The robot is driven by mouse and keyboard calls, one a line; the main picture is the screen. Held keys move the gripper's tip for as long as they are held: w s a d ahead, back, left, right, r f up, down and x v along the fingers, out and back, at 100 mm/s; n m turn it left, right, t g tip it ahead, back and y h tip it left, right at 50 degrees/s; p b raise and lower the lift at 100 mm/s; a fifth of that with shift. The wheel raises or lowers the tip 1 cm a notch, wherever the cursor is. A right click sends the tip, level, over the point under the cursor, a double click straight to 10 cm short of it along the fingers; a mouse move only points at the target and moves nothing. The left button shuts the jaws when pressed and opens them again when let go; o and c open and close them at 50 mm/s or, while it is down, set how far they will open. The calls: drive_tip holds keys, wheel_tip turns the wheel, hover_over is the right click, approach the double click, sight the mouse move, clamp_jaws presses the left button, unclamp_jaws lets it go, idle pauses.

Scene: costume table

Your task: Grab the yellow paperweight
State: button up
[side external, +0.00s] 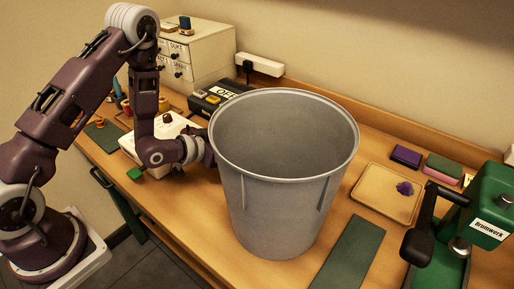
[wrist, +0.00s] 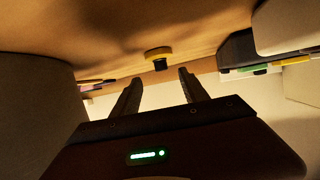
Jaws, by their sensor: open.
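A small yellow piece with a black knob, which looks like the yellow paperweight (wrist: 158,53), stands on the table in the wrist view. That view is upside down, with the tabletop at the top. My gripper (wrist: 157,82) is open, with its two dark fingers apart. The paperweight lies beyond the fingertips, roughly in line with the gap between them, and nothing is between the fingers. In the side view my gripper (side external: 205,157) is low at the left rim of the large grey bin, its fingertips hidden. The paperweight does not show there; the bin may cover it.
The tall grey bin (side external: 270,205) stands close beside my gripper. A white box (side external: 150,150) with a dark red knob is to the left, a black box (side external: 215,97) behind. To the right are a tan tray (side external: 385,195), a green mat (side external: 350,255) and a green press (side external: 490,205).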

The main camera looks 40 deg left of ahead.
drive_tip(key=x, duration=0.7)
drive_tip(key=shift+a, duration=0.1)
clamp_jaws()
